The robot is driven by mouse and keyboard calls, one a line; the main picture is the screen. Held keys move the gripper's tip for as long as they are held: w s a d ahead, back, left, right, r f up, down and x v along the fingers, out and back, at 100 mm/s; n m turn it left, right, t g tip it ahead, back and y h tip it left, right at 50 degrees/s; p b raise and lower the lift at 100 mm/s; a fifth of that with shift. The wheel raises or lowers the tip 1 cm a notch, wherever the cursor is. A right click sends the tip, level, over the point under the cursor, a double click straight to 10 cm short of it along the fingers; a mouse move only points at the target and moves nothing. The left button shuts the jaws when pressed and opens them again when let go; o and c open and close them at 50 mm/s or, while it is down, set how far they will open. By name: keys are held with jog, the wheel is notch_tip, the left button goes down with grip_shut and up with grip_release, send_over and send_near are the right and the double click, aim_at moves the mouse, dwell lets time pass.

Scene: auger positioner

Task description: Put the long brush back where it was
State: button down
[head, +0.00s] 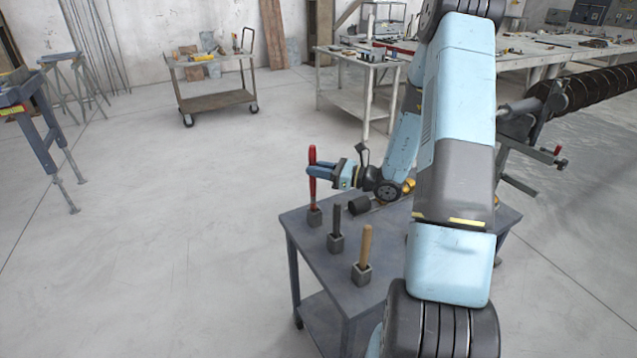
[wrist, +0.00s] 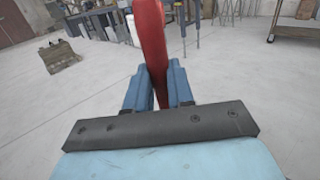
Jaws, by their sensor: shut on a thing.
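My gripper (head: 314,170) is shut on a long red handle (head: 312,185), taken as the long brush; no bristles show. The handle stands upright, its lower end at the farthest grey block holder (head: 315,217) on the small table. I cannot tell how deep it sits in the holder. In the wrist view, the red handle (wrist: 151,45) runs up between the two blue fingers of my gripper (wrist: 157,88); its lower part is hidden. A dark-handled tool (head: 336,218) and a wooden-handled tool (head: 365,245) stand in two nearer block holders.
The grey table (head: 310,253) carries a black cylinder (head: 358,205) right of the red handle and a yellow item (head: 408,186) by my arm. My arm covers the table's right part. A cart (head: 215,102) and workbench (head: 365,55) stand behind.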

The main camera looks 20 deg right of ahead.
aim_at(315, 183)
notch_tip(315, 183, down, 5)
jog(key=shift+s+d+r, duration=0.1)
jog(key=shift+s, duration=0.05)
jog(key=c, duration=1.5)
grip_release()
jog(key=shift+o, duration=0.8)
jog(key=o, duration=0.4)
jog(key=shift+w+r, duration=0.1)
jog(key=shift+w, duration=0.1)
